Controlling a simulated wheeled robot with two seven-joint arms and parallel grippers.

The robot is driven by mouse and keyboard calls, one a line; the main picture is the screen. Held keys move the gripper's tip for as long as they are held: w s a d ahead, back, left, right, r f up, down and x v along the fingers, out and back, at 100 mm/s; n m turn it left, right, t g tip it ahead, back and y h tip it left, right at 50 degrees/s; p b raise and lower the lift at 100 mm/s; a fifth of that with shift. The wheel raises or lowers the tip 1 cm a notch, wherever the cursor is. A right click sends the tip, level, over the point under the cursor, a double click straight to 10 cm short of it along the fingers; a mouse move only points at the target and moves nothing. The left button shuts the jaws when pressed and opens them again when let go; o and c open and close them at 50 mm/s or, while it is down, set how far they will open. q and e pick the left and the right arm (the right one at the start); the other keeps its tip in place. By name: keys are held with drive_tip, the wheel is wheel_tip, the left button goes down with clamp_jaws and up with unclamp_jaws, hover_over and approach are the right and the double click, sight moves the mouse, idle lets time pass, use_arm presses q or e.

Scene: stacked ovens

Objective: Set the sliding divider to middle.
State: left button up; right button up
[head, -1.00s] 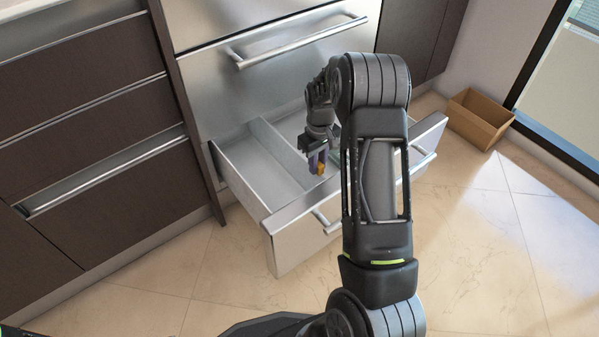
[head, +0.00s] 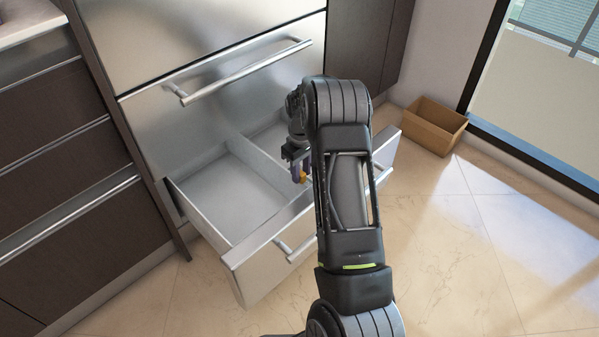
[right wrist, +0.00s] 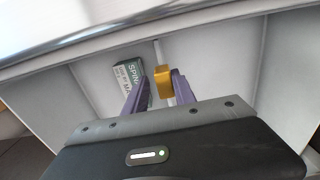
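The open drawer (head: 262,232) holds a light grey sliding divider (head: 258,162) that runs front to back, with a wider-looking bare compartment on its left. A yellow-orange tab (head: 302,178) shows at my right gripper (head: 298,170); in the right wrist view the tab (right wrist: 162,82) sits between the two purple fingers (right wrist: 160,79). The right-hand finger there touches or nearly touches the tab, with a small gap at the left-hand finger, so the gripper looks open around it. My right arm hides the drawer's right part. My left gripper is not in view.
A green-and-white box (right wrist: 128,80) stands in the compartment on the left in the right wrist view. A long bar handle (head: 240,70) crosses the steel front above the drawer. A brown open box (head: 434,125) stands on the floor at right; floor between is clear.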

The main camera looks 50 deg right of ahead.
drive_tip(key=shift+o, duration=1.2)
wheel_tip(320, 180, up, 8)
drive_tip(key=p, duration=0.3)
drive_tip(key=shift+f, duration=0.1)
drive_tip(key=shift+s+a+f, duration=0.1)
